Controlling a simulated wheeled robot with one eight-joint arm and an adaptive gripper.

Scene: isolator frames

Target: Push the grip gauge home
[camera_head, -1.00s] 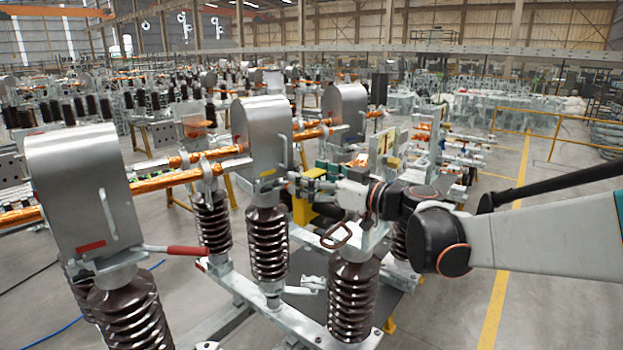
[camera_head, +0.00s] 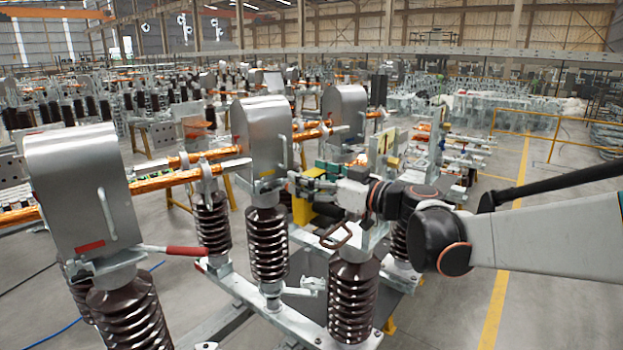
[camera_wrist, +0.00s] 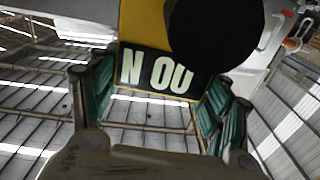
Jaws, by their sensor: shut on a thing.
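My gripper (camera_head: 303,186) is at the middle of the head view, reaching left from my arm, close to the front of the middle metal hood (camera_head: 262,135). In the wrist view, my gripper's green-padded fingers (camera_wrist: 155,100) stand on both sides of a yellow piece, which I take for the grip gauge (camera_wrist: 140,28). Its dark label shows pale characters like "N 00". The gripper is shut on it. A black round shape covers the upper right of the gauge. In the head view a small yellow part shows at the fingers; whether the gauge is seated cannot be told.
Brown ribbed insulators (camera_head: 352,300) stand below and in front of my arm. A red-handled lever (camera_head: 187,250) sticks out from the left hood (camera_head: 82,185). Orange copper bars (camera_head: 185,170) run between the hoods. Open floor (camera_head: 540,310) lies to the right.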

